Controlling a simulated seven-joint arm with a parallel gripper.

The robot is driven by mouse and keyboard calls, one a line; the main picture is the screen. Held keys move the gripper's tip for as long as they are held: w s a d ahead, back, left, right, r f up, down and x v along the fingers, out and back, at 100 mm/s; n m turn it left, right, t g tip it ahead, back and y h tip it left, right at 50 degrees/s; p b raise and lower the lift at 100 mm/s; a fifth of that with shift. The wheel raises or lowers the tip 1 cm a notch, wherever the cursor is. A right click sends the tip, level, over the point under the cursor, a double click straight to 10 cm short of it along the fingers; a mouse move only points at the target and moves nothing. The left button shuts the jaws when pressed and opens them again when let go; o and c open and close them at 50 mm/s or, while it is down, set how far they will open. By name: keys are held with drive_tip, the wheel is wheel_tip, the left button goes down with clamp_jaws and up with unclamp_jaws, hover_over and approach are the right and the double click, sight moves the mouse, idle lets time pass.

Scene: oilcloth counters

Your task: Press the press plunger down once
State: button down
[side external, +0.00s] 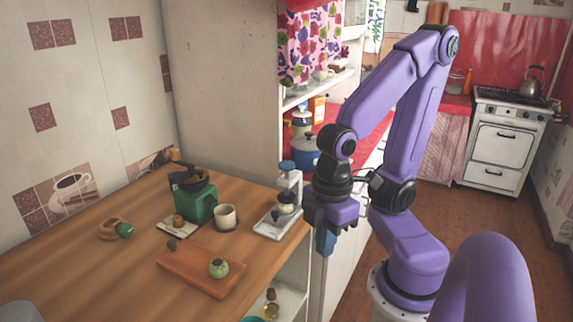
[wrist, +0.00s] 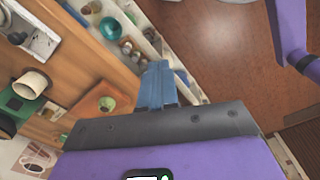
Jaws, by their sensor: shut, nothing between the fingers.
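The press (side external: 288,190) stands near the right end of the wooden counter. It has a pale upright, a blue-capped plunger (side external: 287,166) on top and a white base (side external: 277,226). The plunger cap stands up above the press body. Part of the press shows at the upper left of the wrist view (wrist: 40,42), cut by the frame edge. My gripper (side external: 326,241) hangs just right of the press in the side view, apart from it, past the counter edge. Its blue fingers (wrist: 157,84) are together and empty, pointing down.
Left of the press are a cup (side external: 225,215) and a green grinder-like machine (side external: 196,202). An orange board (side external: 195,271) carries a round green item (side external: 218,267). A brown ring (side external: 112,229) lies farther left. Shelves with jars (side external: 271,304) are below the counter edge.

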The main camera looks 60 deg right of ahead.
idle(0.3)
drive_tip(key=w+d+r+m, duration=0.1)
drive_tip(key=w+r+m, duration=0.2)
drive_tip(key=w+m, duration=0.5)
drive_tip(key=m+h, duration=0.2)
drive_tip(key=m, duration=2.2)
approach(285, 164)
drive_tip(key=shift+d+r, duration=0.2)
drive_tip(key=shift+r, duration=0.15)
drive_tip(key=shift+f, duration=0.1)
drive_tip(key=shift+d+f, duration=0.15)
drive_tip(key=shift+f, duration=1.5)
drive_tip(key=shift+d+f, duration=0.15)
drive_tip(key=shift+f, duration=1.6)
